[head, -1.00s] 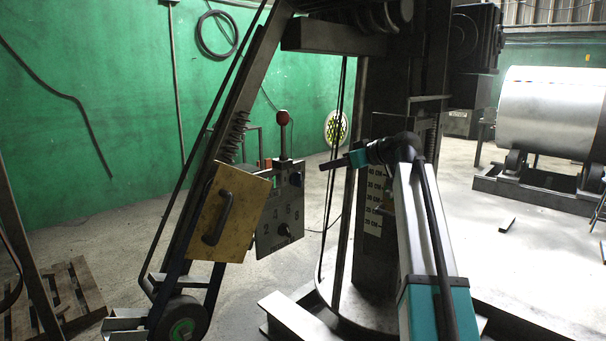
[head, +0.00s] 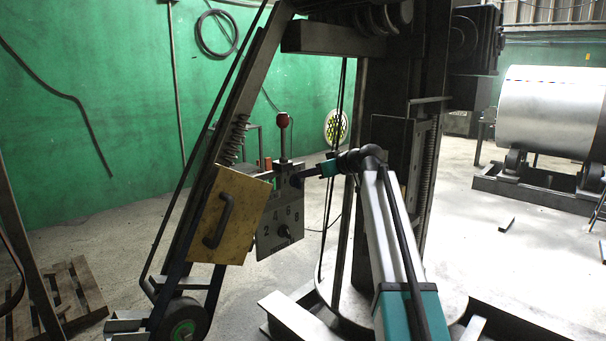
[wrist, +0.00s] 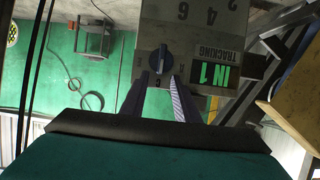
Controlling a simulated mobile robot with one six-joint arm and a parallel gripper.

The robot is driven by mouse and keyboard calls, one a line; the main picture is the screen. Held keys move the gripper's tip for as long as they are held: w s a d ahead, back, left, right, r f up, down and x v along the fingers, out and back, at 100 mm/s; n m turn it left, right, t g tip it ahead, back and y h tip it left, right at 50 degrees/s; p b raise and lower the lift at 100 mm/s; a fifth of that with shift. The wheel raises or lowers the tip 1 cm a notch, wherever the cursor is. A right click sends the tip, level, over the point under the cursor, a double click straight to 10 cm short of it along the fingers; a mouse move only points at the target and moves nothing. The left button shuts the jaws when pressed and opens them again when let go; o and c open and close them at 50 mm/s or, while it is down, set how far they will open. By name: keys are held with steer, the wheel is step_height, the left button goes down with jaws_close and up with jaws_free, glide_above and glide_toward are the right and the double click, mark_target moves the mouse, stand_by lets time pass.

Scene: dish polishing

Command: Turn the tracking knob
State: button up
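In the head view my gripper (head: 308,173) reaches left to the upper right of the panel (head: 268,240), where the knob is mostly hidden.
A dark machine column (head: 390,90) stands behind my arm.

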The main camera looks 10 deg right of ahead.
mark_target(297, 181)
steer(key=shift+x, duration=1.75)
jaws_close()
